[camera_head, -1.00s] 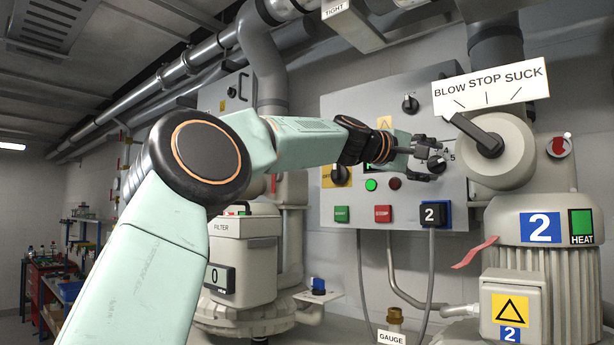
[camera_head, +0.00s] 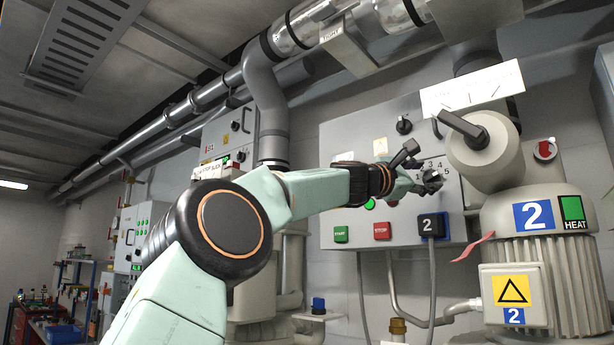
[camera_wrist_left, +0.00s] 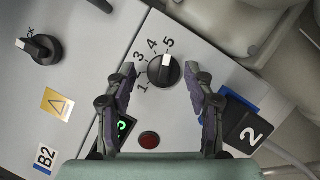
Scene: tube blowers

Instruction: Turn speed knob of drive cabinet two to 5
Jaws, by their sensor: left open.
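Drive cabinet two (camera_head: 345,160) is the grey wall panel, with a blue-framed "2" plug (camera_head: 428,225) at its lower right. Its speed knob (camera_wrist_left: 160,72) is round and black with a white mark. In the left wrist view the mark points up at the printed 5. The digits 1, 3 and 4 show to its left. My left gripper (camera_wrist_left: 161,82) is open, with one finger on each side of the knob and visible gaps to it. In the head view the left gripper (camera_head: 418,166) is at the panel, partly hiding the knob. My right gripper is not in view.
A green lamp and a red lamp (camera_wrist_left: 149,140) sit below the knob. Another black knob (camera_wrist_left: 42,48) is on the panel. The blower (camera_head: 538,235) with its big lever (camera_head: 465,130) stands close on the right. START (camera_head: 341,234) and STOP buttons are lower down.

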